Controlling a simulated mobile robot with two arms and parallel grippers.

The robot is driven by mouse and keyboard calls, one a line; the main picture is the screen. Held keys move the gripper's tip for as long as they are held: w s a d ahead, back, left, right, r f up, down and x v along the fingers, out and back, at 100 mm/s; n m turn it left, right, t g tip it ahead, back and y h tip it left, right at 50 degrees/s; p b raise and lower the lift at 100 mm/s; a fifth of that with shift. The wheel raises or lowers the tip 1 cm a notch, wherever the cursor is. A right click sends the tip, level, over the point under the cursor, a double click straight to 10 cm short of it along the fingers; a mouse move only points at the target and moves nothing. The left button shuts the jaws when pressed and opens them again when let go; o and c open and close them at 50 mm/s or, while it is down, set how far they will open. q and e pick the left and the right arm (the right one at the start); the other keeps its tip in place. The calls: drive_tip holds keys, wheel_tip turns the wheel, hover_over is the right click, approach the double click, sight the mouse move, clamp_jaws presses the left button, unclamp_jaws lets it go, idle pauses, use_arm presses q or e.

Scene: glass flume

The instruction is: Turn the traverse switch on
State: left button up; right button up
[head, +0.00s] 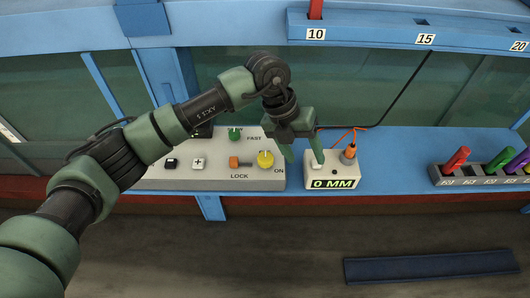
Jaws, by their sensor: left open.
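A grey control panel (214,179) lies on the blue ledge, partly behind my left arm. On it are a yellow knob (265,160) above the word ON, an orange lever (240,163) above LOCK, and a green knob (235,134) beside FAST. I cannot tell which of these is the traverse switch. My left gripper (303,158) points down with its fingers apart and nothing between them. It is right of the yellow knob, over the gap between the panel and a small box (345,170) reading 0 MM. My right gripper is not in view.
The small box has an orange-tipped plug (349,153) with an orange cord. A rack (478,180) of coloured pegs stands at the right. Glass panes (350,85) and a blue numbered rail (370,31) are behind. A dark blue bar (432,266) lies below.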

sight(265, 157)
use_arm(q)
drive_tip(key=w+a+y, duration=0.1)
drive_tip(key=a, duration=0.2)
drive_tip(key=w+a+t+y, duration=0.1)
drive_tip(key=w+a+y, duration=0.1)
drive_tip(key=a, duration=0.1)
drive_tip(key=w+a+n+y, duration=0.1)
drive_tip(key=a, duration=0.2)
drive_tip(key=shift+w+r+y, duration=0.3)
drive_tip(key=shift+w+r, duration=0.05)
drive_tip(key=shift+w, duration=0.05)
drive_tip(key=shift+f, duration=0.2)
wheel_tip(265, 157, down, 6)
drive_tip(key=p, duration=0.2)
drive_tip(key=shift+p, duration=0.4)
drive_tip(key=shift+f, duration=0.6)
clamp_jaws()
drive_tip(key=shift+f+m+b, duration=0.1)
drive_tip(key=shift+m+b, duration=0.3)
drive_tip(key=shift+b, duration=0.35)
drive_tip(key=m+b, duration=1.2)
drive_tip(key=b, duration=0.5)
drive_tip(key=shift+m, duration=0.4)
drive_tip(key=shift+d+r+m+b, duration=0.1)
drive_tip(key=shift+r+m+b, duration=0.1)
drive_tip(key=shift+m+b, duration=1.55)
drive_tip(key=shift+m+p, duration=0.45)
drive_tip(key=shift+m, duration=0.1)
